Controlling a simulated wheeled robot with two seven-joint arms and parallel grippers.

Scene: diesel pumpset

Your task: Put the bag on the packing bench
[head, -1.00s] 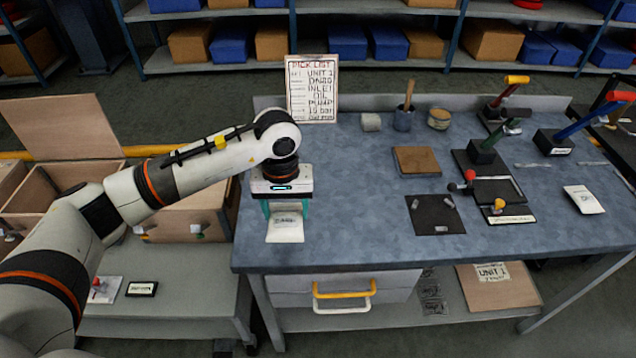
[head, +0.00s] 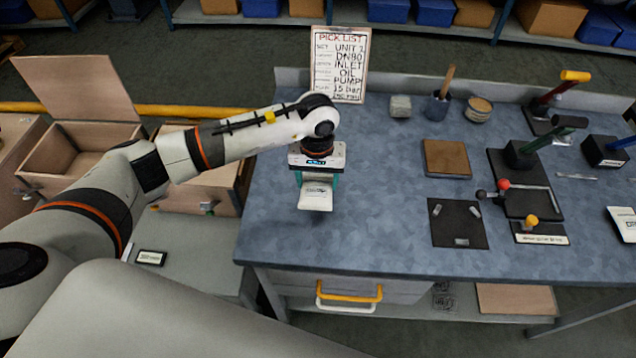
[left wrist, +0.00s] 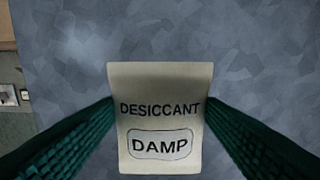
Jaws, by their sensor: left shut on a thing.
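The bag is a small cream desiccant packet (head: 316,195), with "DESICCANT DAMP" readable on it in the left wrist view (left wrist: 160,115). My left gripper (head: 316,180) is shut on it, with a green finger at each side. The bag is over the left part of the blue-grey bench top (head: 370,225). I cannot tell whether it touches the surface. My right gripper is out of view.
A pick list board (head: 340,65) stands behind the gripper. A brown block (head: 446,158), dark mat (head: 457,224) and lever tools lie to the right. A white packet (head: 623,224) lies at the far right. Bench top around the bag is clear.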

